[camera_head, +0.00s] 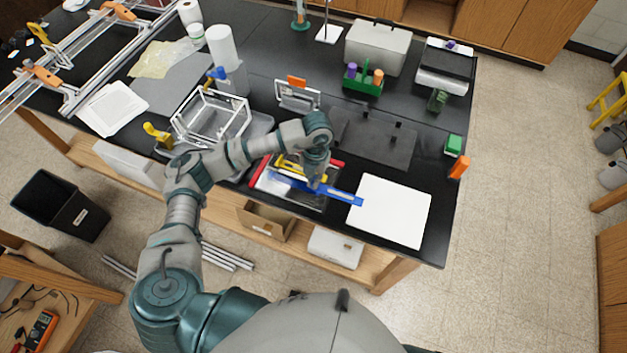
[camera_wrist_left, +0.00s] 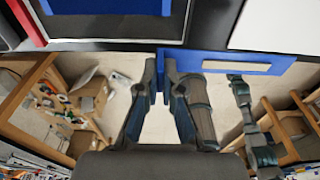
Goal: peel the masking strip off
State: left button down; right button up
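A long blue strip (camera_head: 340,194) slants across the front of the black bench, and its right end has a slot-like opening. In the left wrist view the blue strip (camera_wrist_left: 225,61) runs to the right from between my fingertips. My left gripper (camera_head: 316,184) is over the strip, low at the bench front. In the wrist view my left gripper (camera_wrist_left: 160,70) is closed with blue between its fingers. A dark-framed panel with a blue face (camera_wrist_left: 105,7) lies just beyond it; the arm partly hides this area in the head view. My right gripper is not seen.
A white sheet (camera_head: 390,211) lies right of the strip. Red and yellow handled tools (camera_head: 262,167) lie beside it. A small white frame (camera_head: 211,117) stands left and a dark mat (camera_head: 372,137) lies behind. The bench's front edge is close.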

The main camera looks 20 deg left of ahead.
pick_arm(q)
jog(key=shift+r+p, duration=1.7)
jog(key=shift+r, duration=1.5)
jog(key=shift+f, duration=0.1)
